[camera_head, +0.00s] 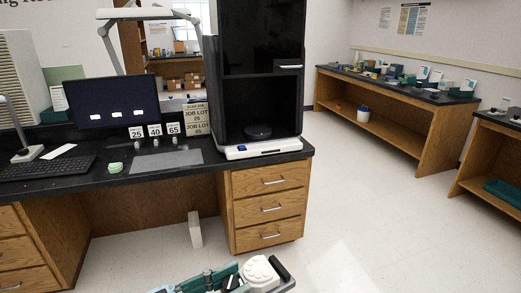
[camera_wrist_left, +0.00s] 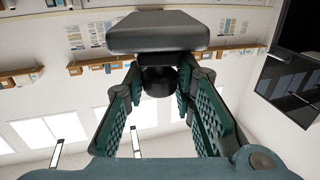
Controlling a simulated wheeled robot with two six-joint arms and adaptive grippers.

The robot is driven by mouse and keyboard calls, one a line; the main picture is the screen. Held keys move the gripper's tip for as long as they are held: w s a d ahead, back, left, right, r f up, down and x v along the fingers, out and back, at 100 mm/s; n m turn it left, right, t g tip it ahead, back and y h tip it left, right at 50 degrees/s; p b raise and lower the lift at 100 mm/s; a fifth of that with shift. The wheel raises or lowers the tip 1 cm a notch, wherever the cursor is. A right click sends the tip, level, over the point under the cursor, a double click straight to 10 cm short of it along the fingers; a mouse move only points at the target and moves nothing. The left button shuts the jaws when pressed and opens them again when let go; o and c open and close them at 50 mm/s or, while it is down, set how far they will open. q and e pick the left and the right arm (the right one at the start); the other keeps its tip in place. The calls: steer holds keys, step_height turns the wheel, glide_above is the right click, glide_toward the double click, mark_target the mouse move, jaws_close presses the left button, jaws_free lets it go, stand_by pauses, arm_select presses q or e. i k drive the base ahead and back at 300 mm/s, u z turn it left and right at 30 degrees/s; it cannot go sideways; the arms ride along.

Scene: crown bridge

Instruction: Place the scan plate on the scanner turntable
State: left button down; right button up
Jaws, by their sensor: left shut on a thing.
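The black scanner (camera_head: 260,70) stands open on the desk. Its turntable (camera_head: 258,131) is a dark disc on the chamber floor, with nothing seen on it. My left gripper (camera_head: 222,278) is at the bottom edge of the head view, low in front of the desk. In the left wrist view my left gripper (camera_wrist_left: 160,76) is shut on the scan plate (camera_wrist_left: 158,32), a dark grey slab with a round black knob between the fingers. The slab's far side is hidden. A pale round piece with bumps shows beside the gripper in the head view. My right gripper is out of view.
Left of the scanner are a monitor (camera_head: 112,103), number cards (camera_head: 155,131), a keyboard (camera_head: 45,169) and a grey mat (camera_head: 168,160). The scanner's white base (camera_head: 262,148) sits by the desk's front edge. The floor (camera_head: 370,220) to the right is clear.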

mark_target(258, 129)
steer(key=z, duration=0.7)
steer(key=i, duration=0.65)
steer(key=z, duration=0.9)
steer(key=i, duration=0.8)
steer(key=u, duration=0.55)
steer(key=i, duration=0.8)
steer(key=u, duration=0.75)
